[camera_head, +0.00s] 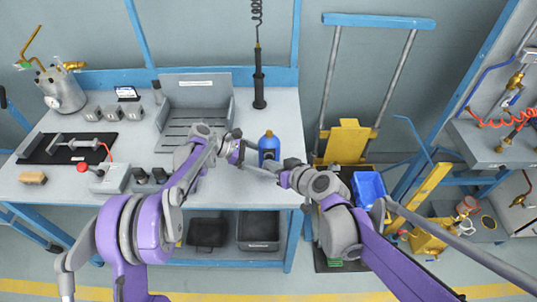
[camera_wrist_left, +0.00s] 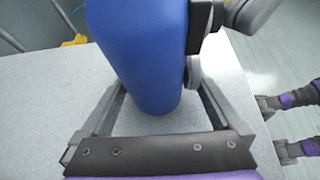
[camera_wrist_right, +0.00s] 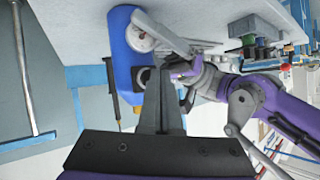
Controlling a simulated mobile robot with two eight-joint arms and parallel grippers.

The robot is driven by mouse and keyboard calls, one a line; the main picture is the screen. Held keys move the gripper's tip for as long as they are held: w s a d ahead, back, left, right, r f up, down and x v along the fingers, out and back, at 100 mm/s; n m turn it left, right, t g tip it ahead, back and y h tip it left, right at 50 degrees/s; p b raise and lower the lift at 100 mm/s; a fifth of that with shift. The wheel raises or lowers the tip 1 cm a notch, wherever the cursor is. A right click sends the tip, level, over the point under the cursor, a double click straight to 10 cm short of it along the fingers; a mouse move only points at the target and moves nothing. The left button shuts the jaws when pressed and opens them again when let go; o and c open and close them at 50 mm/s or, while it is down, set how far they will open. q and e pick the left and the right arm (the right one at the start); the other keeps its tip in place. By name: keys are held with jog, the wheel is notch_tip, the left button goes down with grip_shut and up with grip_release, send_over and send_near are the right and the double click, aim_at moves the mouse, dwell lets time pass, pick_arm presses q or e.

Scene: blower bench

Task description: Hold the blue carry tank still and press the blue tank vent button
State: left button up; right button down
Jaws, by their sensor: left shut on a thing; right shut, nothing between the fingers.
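The blue carry tank (camera_head: 269,153) stands upright at the bench's right front, with an orange top. My left gripper (camera_head: 252,152) is shut on its body from the left; in the left wrist view the blue tank (camera_wrist_left: 140,55) sits between the two fingers. My right gripper (camera_head: 277,171) is shut and empty, close to the tank's front. In the right wrist view its closed fingertips (camera_wrist_right: 157,76) overlap the edge of the tank (camera_wrist_right: 120,60), near the upper end; I cannot tell whether they touch. A pale round gauge shows on the tank. I cannot make out the vent button.
The grey bench (camera_head: 230,190) ends just right of the tank. A grey slotted tray (camera_head: 190,130) stands behind my left arm. A black wand (camera_head: 259,90) hangs behind the tank. A yellow hand truck (camera_head: 347,140) and a blue bin (camera_head: 369,188) are off the bench's right side.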

jog(key=shift+w, duration=0.35)
jog(key=shift+s, duration=0.45)
pick_arm(q)
jog(key=o, duration=0.5)
pick_arm(e)
jog(key=s, duration=0.6)
dwell(0.4)
